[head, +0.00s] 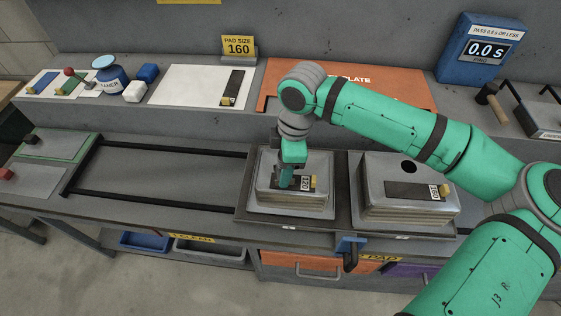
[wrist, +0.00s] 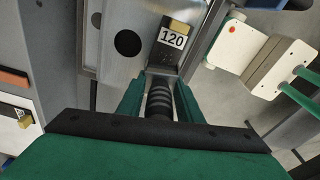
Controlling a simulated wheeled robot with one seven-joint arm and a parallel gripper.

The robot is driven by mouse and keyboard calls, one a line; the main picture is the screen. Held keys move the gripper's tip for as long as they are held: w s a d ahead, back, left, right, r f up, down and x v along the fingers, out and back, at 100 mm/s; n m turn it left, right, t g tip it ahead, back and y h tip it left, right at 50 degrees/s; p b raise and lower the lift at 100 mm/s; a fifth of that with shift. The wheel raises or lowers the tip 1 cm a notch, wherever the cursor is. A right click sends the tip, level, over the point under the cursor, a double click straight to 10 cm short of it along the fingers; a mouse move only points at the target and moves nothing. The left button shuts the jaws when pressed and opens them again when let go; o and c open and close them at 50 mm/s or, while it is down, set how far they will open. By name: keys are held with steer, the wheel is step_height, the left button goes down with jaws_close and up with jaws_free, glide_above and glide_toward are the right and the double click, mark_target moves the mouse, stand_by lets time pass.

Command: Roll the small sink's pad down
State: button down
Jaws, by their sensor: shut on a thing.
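The small sink (head: 262,207) is a grey metal basin turned bottom up on the bench, in the middle of the head view. A dark pad with a 120 label (head: 305,182) and a yellow tab (head: 313,181) lies on it. My gripper (head: 285,181) is low over the left part of this pad. In the wrist view, my gripper (wrist: 160,84) is shut on a black ribbed cylinder (wrist: 160,100). The 120 label (wrist: 172,38) and a round hole (wrist: 128,43) show just ahead of it. The contact between cylinder and pad is hidden.
A larger sink (head: 375,208) with a 160 pad (head: 412,190) stands close on the right. Two dark rails (head: 150,197) run left across clear bench. The back shelf holds a white sheet (head: 185,85), an orange plate (head: 385,84) and a blue timer reading 0.0 s (head: 482,65).

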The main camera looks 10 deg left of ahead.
mark_target(299, 182)
steer(key=shift+f, duration=0.55)
steer(key=shift+d+f, duration=0.25)
steer(key=shift+d, duration=1.75)
steer(key=shift+w+d, duration=0.1)
steer(key=shift+d, duration=0.1)
steer(key=shift+w+a, duration=0.15)
steer(key=shift+a, duration=1.4)
steer(key=shift+s+a+f, duration=0.1)
steer(key=shift+s+a, duration=0.1)
steer(key=shift+a, duration=0.55)
steer(key=shift+r, duration=0.25)
steer(key=shift+d+r, duration=0.25)
steer(key=shift+r, duration=0.8)
steer(key=shift+a+r, duration=0.25)
steer(key=shift+r, duration=2.5)
